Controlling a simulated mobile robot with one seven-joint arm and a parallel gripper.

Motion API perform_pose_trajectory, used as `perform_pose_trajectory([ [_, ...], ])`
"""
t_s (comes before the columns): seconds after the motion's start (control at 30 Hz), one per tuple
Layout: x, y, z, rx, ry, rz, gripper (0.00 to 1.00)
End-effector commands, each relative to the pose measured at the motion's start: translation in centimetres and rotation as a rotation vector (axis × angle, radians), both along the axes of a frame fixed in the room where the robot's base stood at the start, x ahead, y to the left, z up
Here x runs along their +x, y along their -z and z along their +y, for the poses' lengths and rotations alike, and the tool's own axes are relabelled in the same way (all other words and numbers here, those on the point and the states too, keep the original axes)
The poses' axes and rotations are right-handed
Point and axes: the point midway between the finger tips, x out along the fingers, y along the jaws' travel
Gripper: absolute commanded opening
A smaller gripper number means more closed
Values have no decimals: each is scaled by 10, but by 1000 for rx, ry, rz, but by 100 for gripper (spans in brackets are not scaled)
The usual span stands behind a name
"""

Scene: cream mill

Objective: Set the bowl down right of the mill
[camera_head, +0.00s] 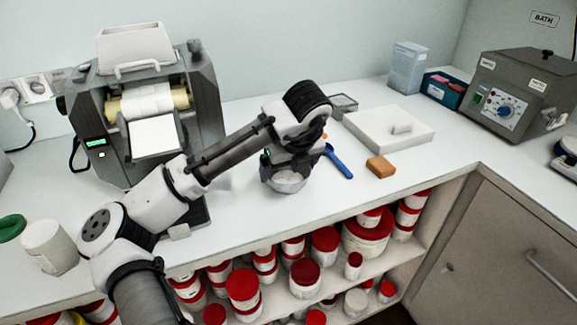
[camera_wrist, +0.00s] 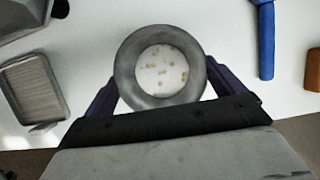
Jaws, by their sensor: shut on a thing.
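The mill (camera_head: 207,92) is a grey machine with a white hopper and pale rollers, standing at the back left of the counter. My gripper (camera_head: 284,167) is right of the mill and shut on a small round metal bowl (camera_head: 287,184). In the wrist view the bowl (camera_wrist: 123,72) is upright between the two dark fingers. Its white inside shows several tan specks. The bowl is at or just over the counter; I cannot tell whether it touches. The gripper hides part of it in the head view.
A blue spatula (camera_head: 339,162) and an orange block (camera_head: 381,167) lie just right of the bowl. A white slab (camera_head: 388,133) is behind them. A bath unit (camera_head: 515,97) stands far right. A white jar (camera_head: 48,247) is front left. Red-lidded tubs fill the shelf below.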

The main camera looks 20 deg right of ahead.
Motion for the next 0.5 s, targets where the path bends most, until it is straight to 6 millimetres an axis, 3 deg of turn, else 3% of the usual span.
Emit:
perform_pose_trajectory([
  [0.23, 0, 4, 0, 0, 0, 1, 68],
  [0.27, 0, 3, 0, 1, 0, 1, 98],
  [0.5, 0, 2, 0, 1, 0, 0, 100],
])
